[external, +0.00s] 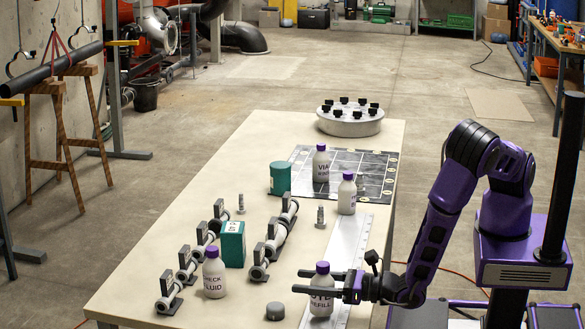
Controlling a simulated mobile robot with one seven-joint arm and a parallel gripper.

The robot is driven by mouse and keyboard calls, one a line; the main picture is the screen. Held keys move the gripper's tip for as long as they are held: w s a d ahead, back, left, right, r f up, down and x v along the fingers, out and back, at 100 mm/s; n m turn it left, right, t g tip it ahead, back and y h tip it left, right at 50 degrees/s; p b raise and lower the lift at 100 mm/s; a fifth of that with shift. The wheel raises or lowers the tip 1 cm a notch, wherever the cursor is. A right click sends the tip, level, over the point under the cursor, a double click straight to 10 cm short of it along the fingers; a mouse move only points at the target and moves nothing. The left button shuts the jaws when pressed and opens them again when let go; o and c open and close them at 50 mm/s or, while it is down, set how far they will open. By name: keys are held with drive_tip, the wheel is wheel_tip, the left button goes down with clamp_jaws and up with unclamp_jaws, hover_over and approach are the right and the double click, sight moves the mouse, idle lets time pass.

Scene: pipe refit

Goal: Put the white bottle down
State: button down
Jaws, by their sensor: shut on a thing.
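A white bottle with a purple cap (321,303) is between the fingers of my gripper (306,281), at the near end of the table (150,253). Its label is partly hidden by the fingers; the lower line seems to read "REFILL". The bottle is upright, over the pale metal strip along the table's right side. I cannot tell whether its base touches the surface. My gripper is shut on it from the right. Other white bottles with purple caps stand at the front left (214,278), by the mat's right edge (347,198) and on the mat (321,168).
A grey puck (275,311) sits just left of the held bottle. Pipe clamps (265,258) and a teal box (232,244) stand farther left. A teal canister (280,178) is beside the dark gridded mat (375,165). A round grey carousel (349,122) is at the far end.

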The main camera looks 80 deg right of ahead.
wheel_tip(320, 180, up, 14)
drive_tip(key=p, duration=0.1)
drive_tip(key=w+d+m+g+h, duration=0.1)
drive_tip(key=w+d+m+h, duration=0.15)
drive_tip(key=w+d, duration=0.6)
drive_tip(key=w+d+m+h, duration=0.1)
drive_tip(key=w+d+h, duration=0.2)
drive_tip(key=w+d, duration=0.55)
drive_tip(key=w+d+m+g+h+b, duration=0.1)
drive_tip(key=d+m+h, duration=0.15)
drive_tip(key=d, duration=1.25)
drive_tip(key=w+d+m+g+h, duration=0.1)
drive_tip(key=d+g+h, duration=0.15)
drive_tip(key=d, duration=1.15)
drive_tip(key=m+g+h+b, duration=0.1)
drive_tip(key=m+g+h, duration=0.5)
drive_tip(key=m+g, duration=0.1)
hover_over(359, 168)
drive_tip(key=shift+n+t, duration=0.25)
drive_tip(key=shift+n, duration=0.05)
drive_tip(key=shift+a+f+b, duration=0.15)
drive_tip(key=shift+f+b, duration=0.6)
drive_tip(key=shift+f, duration=6.7)
